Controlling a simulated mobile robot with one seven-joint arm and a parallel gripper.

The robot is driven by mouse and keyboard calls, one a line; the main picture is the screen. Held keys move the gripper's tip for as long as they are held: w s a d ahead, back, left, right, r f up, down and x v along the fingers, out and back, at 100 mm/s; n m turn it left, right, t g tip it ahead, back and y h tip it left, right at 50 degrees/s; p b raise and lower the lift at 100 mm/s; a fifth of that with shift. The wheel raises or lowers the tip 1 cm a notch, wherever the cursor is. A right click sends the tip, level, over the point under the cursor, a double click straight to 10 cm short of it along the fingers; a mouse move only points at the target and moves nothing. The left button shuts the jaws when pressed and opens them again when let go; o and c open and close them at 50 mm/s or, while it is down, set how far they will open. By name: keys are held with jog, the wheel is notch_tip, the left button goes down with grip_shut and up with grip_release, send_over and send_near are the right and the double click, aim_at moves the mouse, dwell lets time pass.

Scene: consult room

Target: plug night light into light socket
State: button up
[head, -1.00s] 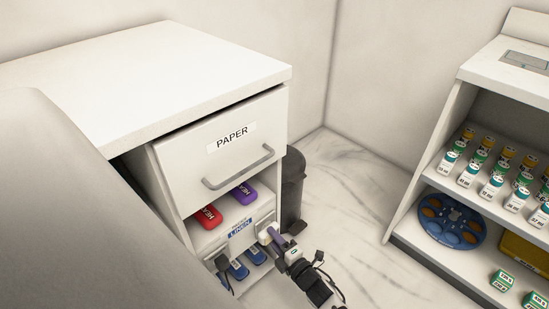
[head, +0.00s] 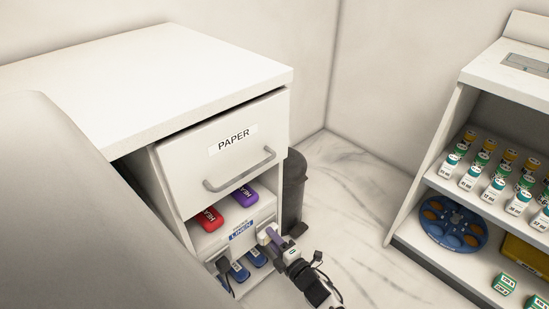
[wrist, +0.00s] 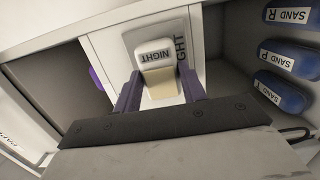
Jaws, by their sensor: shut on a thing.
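The night light (wrist: 153,52) is a small white block with a NIGHT label and a cream lower part. My gripper (wrist: 160,92) has its purple fingers shut on it, one on each side. Behind it in the wrist view is a grey plate (wrist: 136,36) on a white panel, with a second NIGHT label beside the light. The light overlaps this plate; I cannot tell whether it touches or is plugged in. In the head view my gripper (head: 271,239) is low at the cabinet's front right, with the white light (head: 263,237) at its tip. Socket holes are hidden.
The white cabinet has a PAPER drawer (head: 226,160) above red (head: 208,219) and purple (head: 244,194) items. Blue SAND-labelled items (wrist: 290,56) lie on a shelf beside the panel. A dark bin (head: 293,190) stands behind my gripper. Floor to the right is open before the shelf unit.

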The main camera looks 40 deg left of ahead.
jog(key=o, duration=1.1)
jog(key=shift+c, duration=0.2)
jog(key=s+d+p, duration=0.1)
jog(key=s+d, duration=0.1)
jog(key=d, duration=1.1)
jog(key=shift+s+d, duration=0.25)
jog(key=shift+s, duration=0.1)
jog(key=shift+r, duration=0.1)
